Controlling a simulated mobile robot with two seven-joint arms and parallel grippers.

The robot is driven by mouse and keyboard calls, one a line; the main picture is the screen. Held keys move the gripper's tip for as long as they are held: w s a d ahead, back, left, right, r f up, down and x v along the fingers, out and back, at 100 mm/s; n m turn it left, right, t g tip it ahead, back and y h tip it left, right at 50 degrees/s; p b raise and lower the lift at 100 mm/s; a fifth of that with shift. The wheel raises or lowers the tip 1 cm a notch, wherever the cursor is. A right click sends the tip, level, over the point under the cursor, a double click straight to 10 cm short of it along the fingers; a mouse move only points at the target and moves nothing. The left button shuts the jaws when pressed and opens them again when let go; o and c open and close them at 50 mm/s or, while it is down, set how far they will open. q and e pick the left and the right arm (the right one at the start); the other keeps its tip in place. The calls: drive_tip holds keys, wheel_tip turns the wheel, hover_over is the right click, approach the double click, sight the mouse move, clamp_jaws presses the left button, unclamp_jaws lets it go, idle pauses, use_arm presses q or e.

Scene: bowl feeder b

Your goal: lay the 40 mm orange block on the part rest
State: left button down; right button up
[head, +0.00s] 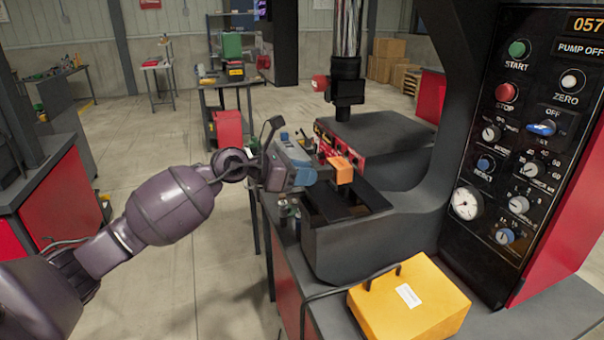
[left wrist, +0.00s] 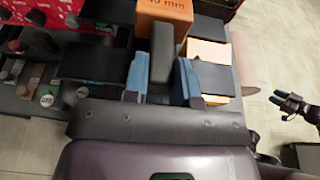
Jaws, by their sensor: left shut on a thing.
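The orange block (head: 342,170) is at the fingertips of my left gripper (head: 312,176), above the dark bed of the machine. In the left wrist view the orange block (left wrist: 165,10) shows at the top edge with part of a "mm" marking, just beyond the blue fingers of my left gripper (left wrist: 162,75). The gripper is shut on it; the contact faces are partly hidden. A grey bar shows between the fingers. I cannot pick out the part rest with certainty; dark flat plates (head: 357,197) lie below the block. What looks like my right gripper (left wrist: 292,103) is small at the right.
A red unit (head: 340,150) stands behind the block, with a dark column (head: 346,85) hanging beyond it. The control panel (head: 530,130) rises at the right. A yellow case (head: 410,302) lies on the front bench. Small cans (head: 288,212) stand by the bench's left edge.

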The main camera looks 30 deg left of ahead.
drive_tip(key=shift+w+a+r, duration=0.1)
drive_tip(key=shift+w+r, duration=0.05)
drive_tip(key=shift+w, duration=0.25)
use_arm(q)
drive_tip(key=shift+f, duration=0.25)
drive_tip(key=shift+f, duration=0.1)
use_arm(e)
drive_tip(key=shift+s+f, duration=0.1)
drive_tip(key=shift+f, duration=0.15)
use_arm(q)
drive_tip(key=shift+f+b, duration=0.25)
drive_tip(key=shift+b, duration=0.1)
use_arm(e)
drive_tip(key=shift+s+f, duration=0.4)
drive_tip(key=shift+s, duration=0.05)
use_arm(q)
drive_tip(key=shift+f, duration=0.3)
use_arm(e)
drive_tip(key=shift+w, duration=0.25)
use_arm(q)
drive_tip(key=c, duration=0.8)
unclamp_jaws()
drive_tip(key=shift+c, duration=0.2)
use_arm(e)
drive_tip(key=shift+w+r, duration=0.1)
drive_tip(key=shift+w, duration=0.1)
use_arm(q)
drive_tip(key=shift+f, duration=0.15)
